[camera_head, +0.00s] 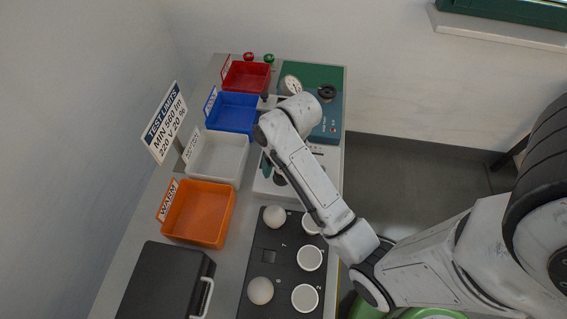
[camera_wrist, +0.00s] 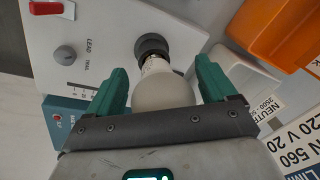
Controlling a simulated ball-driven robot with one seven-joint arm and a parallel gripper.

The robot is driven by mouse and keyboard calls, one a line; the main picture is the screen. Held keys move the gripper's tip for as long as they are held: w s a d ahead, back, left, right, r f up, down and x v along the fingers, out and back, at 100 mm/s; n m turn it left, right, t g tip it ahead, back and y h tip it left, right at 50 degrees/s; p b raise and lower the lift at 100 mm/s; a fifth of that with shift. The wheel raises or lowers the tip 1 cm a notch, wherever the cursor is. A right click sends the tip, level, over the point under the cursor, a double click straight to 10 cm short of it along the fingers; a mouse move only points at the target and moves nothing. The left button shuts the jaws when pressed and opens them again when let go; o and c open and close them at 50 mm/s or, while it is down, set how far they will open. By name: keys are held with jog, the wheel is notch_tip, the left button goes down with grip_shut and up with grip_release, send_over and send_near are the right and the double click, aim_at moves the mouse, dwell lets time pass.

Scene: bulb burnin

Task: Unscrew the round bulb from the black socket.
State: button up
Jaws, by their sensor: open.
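In the wrist view the round white bulb (camera_wrist: 163,92) has its metal base at the black socket (camera_wrist: 152,45) on a pale panel (camera_wrist: 105,25). My gripper (camera_wrist: 160,68) is open, with one green finger on each side of the bulb. Gaps show between the bulb and both fingers, so I see no contact. The bulb's rounded end is partly hidden by my gripper's body. In the head view my arm covers most of this spot, and only a bit of green finger (camera_head: 266,168) shows above the panel.
Orange (camera_head: 199,212), white (camera_head: 218,157), blue (camera_head: 233,112) and red (camera_head: 247,76) bins line the left. A black tray (camera_head: 268,257) with round bulbs and white discs lies in front, beside a black case (camera_head: 167,283). A teal unit (camera_head: 328,120) stands behind my arm.

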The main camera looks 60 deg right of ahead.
jog(key=m, duration=0.4)
jog(key=shift+w+a+m+h, duration=0.1)
jog(key=shift+w+m+h, duration=0.1)
jog(key=shift+m+h, duration=0.2)
jog(key=m, duration=0.4)
jog(key=shift+w+h, duration=0.2)
jog(key=shift+h, duration=0.2)
jog(key=m, duration=0.5)
jog(key=shift+w+a+g+h, duration=0.1)
jog(key=shift+w+g+h, duration=0.05)
jog(key=shift+g+h, duration=0.2)
jog(key=m+g, duration=0.1)
jog(key=m, duration=0.3)
jog(key=shift+w+m, duration=0.15)
jog(key=shift+m, duration=0.25)
